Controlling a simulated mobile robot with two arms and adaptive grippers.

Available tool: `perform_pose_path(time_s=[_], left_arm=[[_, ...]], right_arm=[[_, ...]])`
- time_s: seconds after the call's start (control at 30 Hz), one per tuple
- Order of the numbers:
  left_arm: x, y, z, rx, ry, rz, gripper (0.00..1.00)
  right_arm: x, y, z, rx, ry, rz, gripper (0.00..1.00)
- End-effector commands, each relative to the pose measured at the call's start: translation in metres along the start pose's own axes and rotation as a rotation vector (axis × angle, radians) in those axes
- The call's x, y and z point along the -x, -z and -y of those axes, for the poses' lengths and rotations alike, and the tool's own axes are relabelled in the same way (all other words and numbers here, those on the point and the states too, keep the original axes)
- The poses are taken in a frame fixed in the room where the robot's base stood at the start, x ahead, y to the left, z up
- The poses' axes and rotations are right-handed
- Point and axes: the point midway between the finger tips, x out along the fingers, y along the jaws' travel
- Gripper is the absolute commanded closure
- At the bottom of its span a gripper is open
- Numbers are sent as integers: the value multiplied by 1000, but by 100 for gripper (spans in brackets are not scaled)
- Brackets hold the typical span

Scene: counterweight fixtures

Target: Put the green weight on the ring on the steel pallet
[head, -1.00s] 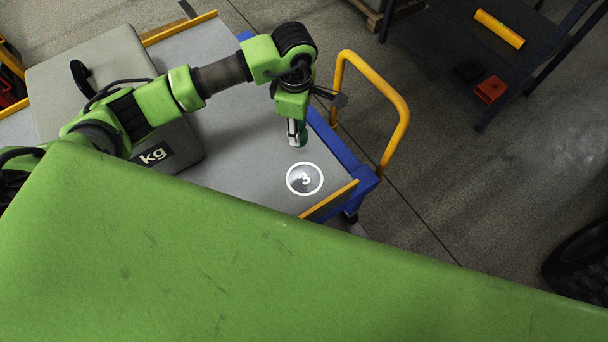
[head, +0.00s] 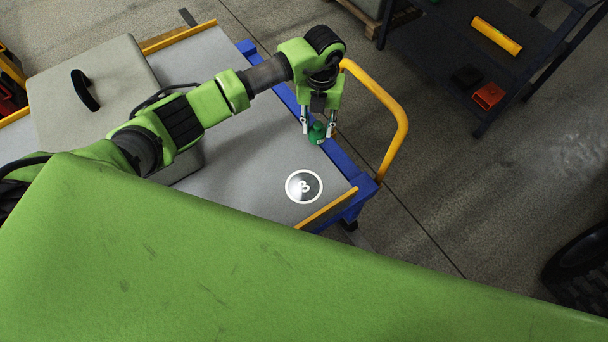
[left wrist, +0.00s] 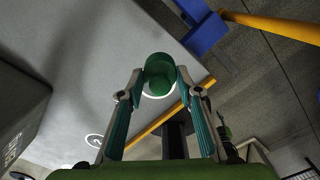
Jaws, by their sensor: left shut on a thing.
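My left gripper (head: 318,128) is shut on the green weight (head: 318,134), a small cylinder with a narrower knob. It holds the weight by the blue edge of the steel pallet (head: 235,150); the height above it is hard to tell. The white ring (head: 304,187) with a number lies on the pallet, below and slightly left of the weight in the head view, and is uncovered there. In the left wrist view the weight (left wrist: 159,72) is between both fingertips, partly over a white ring outline (left wrist: 150,95). My right gripper is not in view.
A large grey weight marked kg (head: 105,85) with a black handle stands on the pallet's left. Yellow rails (head: 327,208) edge the pallet, and a yellow handle (head: 400,110) rises at its right. A dark shelf (head: 480,75) stands beyond.

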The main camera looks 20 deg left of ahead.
Motion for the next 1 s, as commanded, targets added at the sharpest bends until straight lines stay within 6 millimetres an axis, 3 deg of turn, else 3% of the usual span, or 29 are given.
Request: perform_pose_path(time_s=[0.03, 0.2, 0.3, 0.4, 0.77, 1.0], left_arm=[[2, 14, -3, -3, 1, -4, 100], [-17, 54, -10, -3, 2, -4, 100], [-45, 68, -12, -3, 2, -2, 100], [-59, 80, -14, -3, 2, 0, 100], [-82, 98, -17, -4, 2, 0, 100], [-113, 98, -18, -3, 2, 2, 100]], right_arm=[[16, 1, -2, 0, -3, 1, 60], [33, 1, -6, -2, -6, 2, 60], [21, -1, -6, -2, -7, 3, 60], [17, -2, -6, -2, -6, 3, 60], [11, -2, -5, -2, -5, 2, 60], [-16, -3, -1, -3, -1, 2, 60]])
